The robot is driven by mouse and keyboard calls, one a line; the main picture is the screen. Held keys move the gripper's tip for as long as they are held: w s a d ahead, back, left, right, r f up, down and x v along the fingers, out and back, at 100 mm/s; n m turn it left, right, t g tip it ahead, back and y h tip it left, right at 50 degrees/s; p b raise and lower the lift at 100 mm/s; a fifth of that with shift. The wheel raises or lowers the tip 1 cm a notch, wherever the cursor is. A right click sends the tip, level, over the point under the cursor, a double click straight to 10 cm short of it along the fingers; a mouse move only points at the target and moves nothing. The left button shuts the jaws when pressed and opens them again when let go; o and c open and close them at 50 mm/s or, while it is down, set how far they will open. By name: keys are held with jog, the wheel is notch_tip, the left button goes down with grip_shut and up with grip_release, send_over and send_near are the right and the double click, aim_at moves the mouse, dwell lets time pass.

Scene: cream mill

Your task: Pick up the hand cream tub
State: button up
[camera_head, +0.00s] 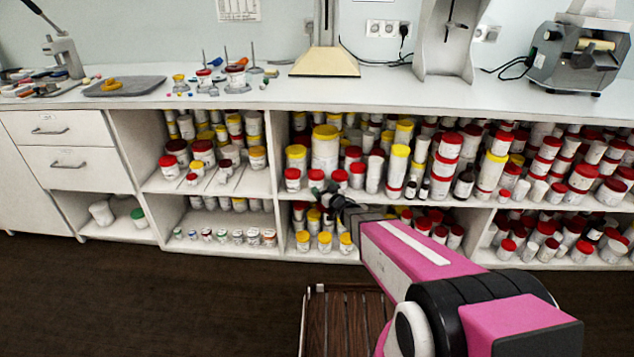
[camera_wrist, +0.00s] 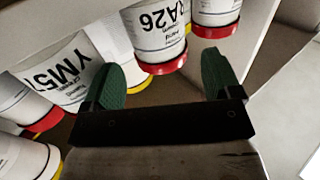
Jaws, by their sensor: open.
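My gripper (camera_wrist: 162,62) is open, with one green finger on each side in the wrist view. A white tub (camera_wrist: 158,25) with a red lid and a label ending "A26" stands between and just beyond the fingertips, upside down in this picture; I cannot tell whether they touch it. Its small print looks like a cream label but is not clearly legible. Another white tub (camera_wrist: 55,75), marked "YM5", is left of the left finger. In the head view my gripper (camera_head: 322,192) is at the middle shelf, near small red-lidded tubs; it hides part of them.
Crowded tubs with red and yellow lids (camera_head: 325,150) fill the shelves behind and beside my gripper. A shelf board (camera_head: 225,187) runs just below the middle row. The counter (camera_head: 400,85) lies above. A slatted wooden surface (camera_head: 340,325) is below my arm.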

aim_at(316, 180)
jog(key=x, duration=0.7)
jog(key=shift+w+f, duration=0.15)
jog(key=shift+w, duration=0.25)
jog(key=c, duration=0.8)
